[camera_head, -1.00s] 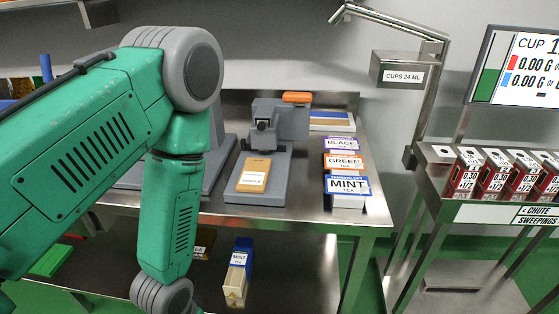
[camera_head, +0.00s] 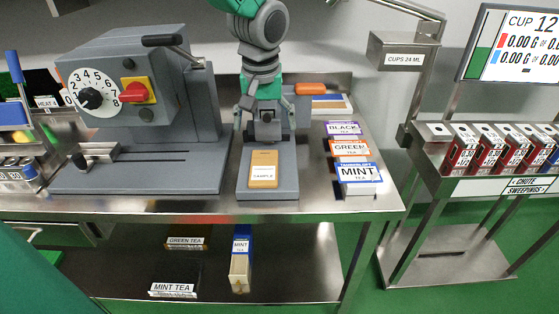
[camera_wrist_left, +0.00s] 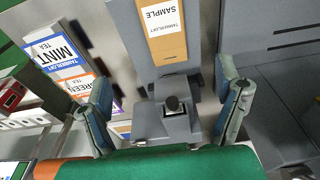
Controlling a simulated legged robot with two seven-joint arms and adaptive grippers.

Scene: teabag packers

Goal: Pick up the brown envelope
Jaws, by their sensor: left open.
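The brown envelope (camera_head: 263,169) lies flat on the grey base of a small device (camera_head: 268,192) on the steel bench. It has a white label. In the left wrist view the envelope (camera_wrist_left: 164,38) shows at the top middle, its label reading SAMPLE upside down. My left gripper (camera_head: 262,112) hangs over the back of the device, behind the envelope and apart from it. In the left wrist view its two fingers (camera_wrist_left: 168,105) are spread wide with nothing held; the device's dark knob shows between them. My right gripper is not seen.
A large grey machine with a dial (camera_head: 128,95) stands left of the device. BLACK, GREEN and MINT tea packets (camera_head: 357,174) lie to the right. An orange handle (camera_head: 309,88) is close beside my left gripper. Red boxes (camera_head: 462,155) stand in a rack farther right.

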